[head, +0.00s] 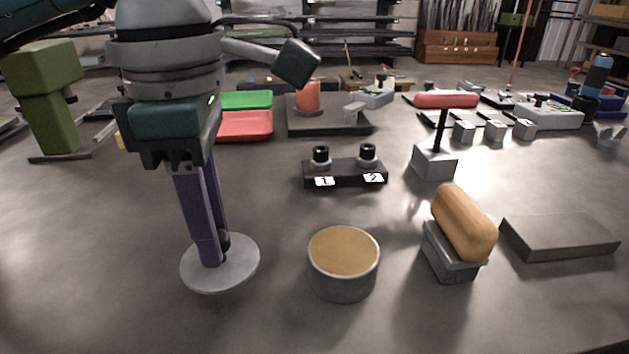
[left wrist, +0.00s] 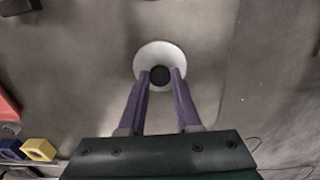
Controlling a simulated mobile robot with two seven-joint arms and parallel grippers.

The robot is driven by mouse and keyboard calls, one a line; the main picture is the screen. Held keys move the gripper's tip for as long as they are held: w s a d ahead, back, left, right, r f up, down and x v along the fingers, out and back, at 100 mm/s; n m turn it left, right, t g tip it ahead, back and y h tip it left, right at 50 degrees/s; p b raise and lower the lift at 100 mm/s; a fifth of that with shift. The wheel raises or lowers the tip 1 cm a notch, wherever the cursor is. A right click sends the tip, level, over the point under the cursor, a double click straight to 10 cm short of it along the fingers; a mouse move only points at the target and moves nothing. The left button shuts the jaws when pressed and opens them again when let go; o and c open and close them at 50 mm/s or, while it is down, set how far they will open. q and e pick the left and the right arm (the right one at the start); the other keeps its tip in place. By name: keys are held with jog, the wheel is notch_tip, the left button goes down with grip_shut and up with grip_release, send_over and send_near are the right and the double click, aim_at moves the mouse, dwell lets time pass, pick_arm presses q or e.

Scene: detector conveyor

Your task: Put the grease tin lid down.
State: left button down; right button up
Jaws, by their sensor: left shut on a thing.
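The grease tin lid is a flat grey disc (head: 239,272) with a dark knob on top, at the left front of the table. It also shows in the left wrist view as a pale disc (left wrist: 160,49) around a dark knob. My left gripper (head: 216,255) points straight down with its purple fingers shut on the knob. The lid looks level and at or close to the table top; I cannot tell whether it touches. The grease tin (head: 342,279) stands uncovered to the right of the lid, full of tan grease. My right gripper is not in view.
A brush with a tan block (head: 462,224) and a flat grey slab (head: 558,237) lie right of the tin. A dark block with two numbered posts (head: 345,173) stands behind it. Red and green trays (head: 243,126) are behind my left gripper. The left front table is clear.

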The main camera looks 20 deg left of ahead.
pick_arm(q)
notch_tip(320, 180, down, 3)
jog(key=shift+f+b, duration=0.2)
jog(key=shift+b, duration=0.7)
jog(key=shift+a, duration=0.1)
jog(key=shift+f, duration=0.2)
jog(key=c, duration=0.6)
grip_release()
jog(key=shift+r, duration=0.1)
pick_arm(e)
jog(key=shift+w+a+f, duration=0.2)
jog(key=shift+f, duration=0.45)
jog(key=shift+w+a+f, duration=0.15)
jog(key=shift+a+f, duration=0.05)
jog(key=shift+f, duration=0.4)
pick_arm(q)
jog(key=shift+r, duration=0.2)
notch_tip(320, 180, up, 12)
jog(key=p, duration=0.1)
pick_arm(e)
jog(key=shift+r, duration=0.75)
